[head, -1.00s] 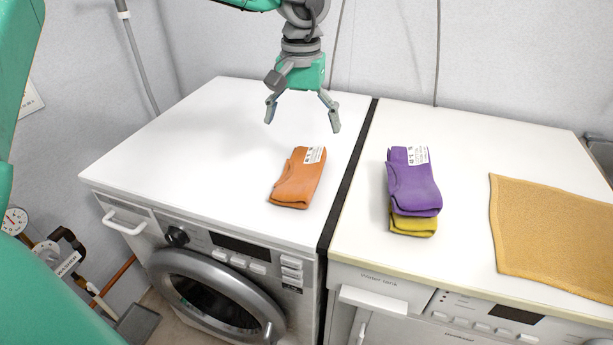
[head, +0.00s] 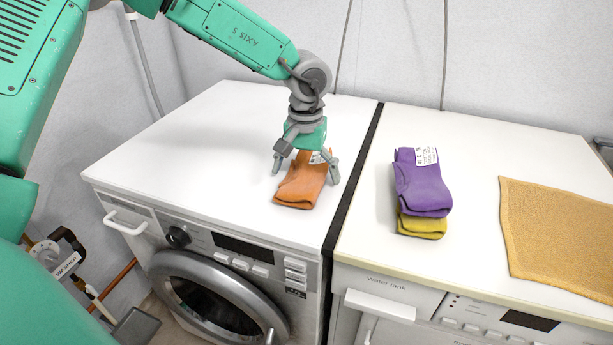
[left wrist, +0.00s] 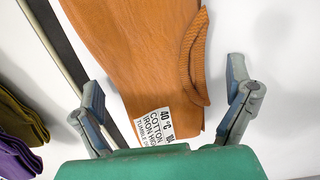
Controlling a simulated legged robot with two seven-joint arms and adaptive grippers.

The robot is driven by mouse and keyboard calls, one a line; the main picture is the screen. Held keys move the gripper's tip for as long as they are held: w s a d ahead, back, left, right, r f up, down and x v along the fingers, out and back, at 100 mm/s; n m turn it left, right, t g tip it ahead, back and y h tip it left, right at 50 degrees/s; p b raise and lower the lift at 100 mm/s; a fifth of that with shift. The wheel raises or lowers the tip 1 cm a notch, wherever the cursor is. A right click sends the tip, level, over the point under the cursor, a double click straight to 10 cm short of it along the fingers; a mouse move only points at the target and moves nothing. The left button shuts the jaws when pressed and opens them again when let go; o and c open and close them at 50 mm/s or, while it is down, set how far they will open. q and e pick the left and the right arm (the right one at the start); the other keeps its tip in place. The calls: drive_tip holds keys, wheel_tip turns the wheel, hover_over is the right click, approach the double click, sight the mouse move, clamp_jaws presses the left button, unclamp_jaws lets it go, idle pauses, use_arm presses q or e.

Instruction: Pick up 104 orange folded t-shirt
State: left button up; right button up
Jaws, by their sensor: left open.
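The orange folded t-shirt (head: 300,187) lies on the white top of the left washing machine, near its right edge. Its white care label shows at its far end. In the left wrist view the orange t-shirt (left wrist: 140,60) runs up from between the fingers, with the label at the near end. My left gripper (head: 306,176) points down over the shirt's far end, one finger on each side. In the left wrist view the left gripper (left wrist: 168,115) is open, its fingers apart from the cloth's sides. My right gripper is not in view.
On the right machine's top (head: 400,255), a purple folded garment (head: 422,185) is stacked on a yellow one (head: 421,227). A tan towel (head: 560,235) lies farther right. A dark gap (head: 350,185) separates the machines. The left washer's top (head: 190,150) is clear left of the shirt.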

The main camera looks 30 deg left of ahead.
use_arm(q)
drive_tip(key=c, duration=1.3)
drive_tip(key=shift+c, duration=0.2)
